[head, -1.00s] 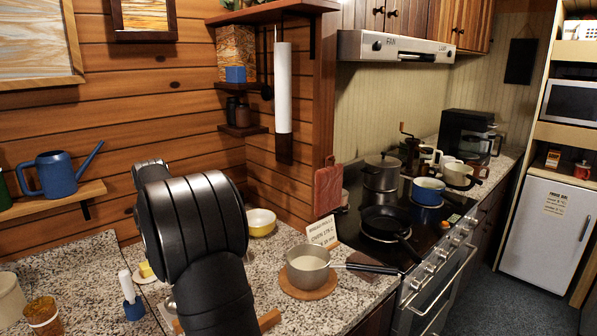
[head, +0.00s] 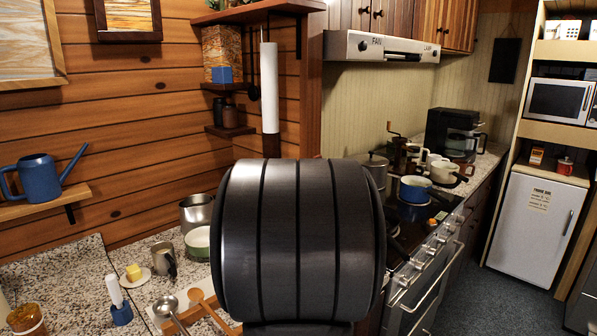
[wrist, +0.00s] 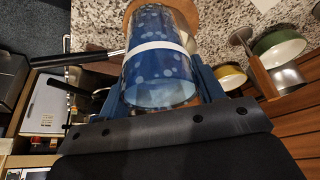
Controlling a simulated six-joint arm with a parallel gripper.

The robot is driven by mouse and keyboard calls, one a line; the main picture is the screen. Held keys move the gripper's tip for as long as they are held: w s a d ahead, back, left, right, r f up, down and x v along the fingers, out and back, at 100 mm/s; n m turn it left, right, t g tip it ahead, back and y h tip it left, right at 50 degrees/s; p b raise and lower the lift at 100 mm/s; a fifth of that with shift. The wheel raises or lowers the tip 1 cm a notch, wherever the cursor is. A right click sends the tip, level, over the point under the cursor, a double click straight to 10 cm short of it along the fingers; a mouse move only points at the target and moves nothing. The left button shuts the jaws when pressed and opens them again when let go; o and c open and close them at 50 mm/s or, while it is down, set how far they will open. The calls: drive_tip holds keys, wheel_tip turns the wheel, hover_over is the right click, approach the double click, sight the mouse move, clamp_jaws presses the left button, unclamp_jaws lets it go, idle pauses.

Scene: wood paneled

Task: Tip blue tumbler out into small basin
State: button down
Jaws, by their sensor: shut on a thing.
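The blue tumbler (wrist: 153,65), with pale dots and a white band, fills the middle of the wrist view. My gripper (wrist: 160,88) is shut on it, with a blue finger on each side. The tumbler hides much of what lies beyond it, and its contents cannot be made out. A green bowl (wrist: 280,46) and a yellow bowl (wrist: 232,77) are to its right; I cannot tell which vessel is the small basin. In the head view my arm hides the gripper and tumbler; the green bowl (head: 198,242) shows to the arm's left.
The stove (head: 430,235) is to the right.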

drive_tip(key=shift+s+d, duration=0.1)
drive_tip(key=shift+d, duration=0.1)
idle(1.4)
drive_tip(key=shift+r, duration=3)
wheel_tip(320, 180, down, 6)
